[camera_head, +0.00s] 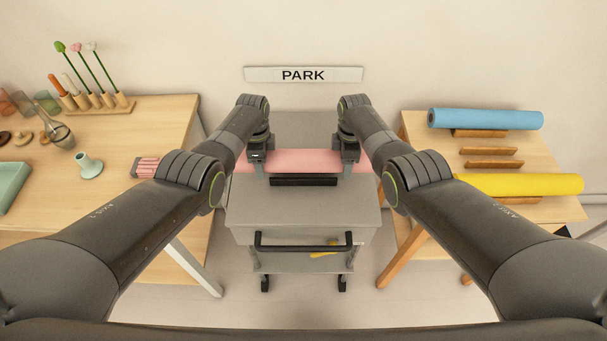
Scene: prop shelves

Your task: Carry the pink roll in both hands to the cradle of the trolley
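The pink roll (304,161) lies crosswise over the grey trolley (304,216), level from left to right. A dark bar of the trolley's cradle (304,181) shows just in front of the roll; the rest of the cradle is hidden behind it. I cannot tell whether the roll rests in the cradle or is slightly above it. My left gripper (257,166) points down around the roll's left part and seems shut on it. My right gripper (350,166) does the same on the right part.
A PARK sign (303,75) is on the wall behind. The right table (420,128) bears a blue roll (485,119), a yellow roll (520,184) and an empty wooden cradle. The left table (110,185) holds vases, a flower rack (98,101) and a green tray (10,185).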

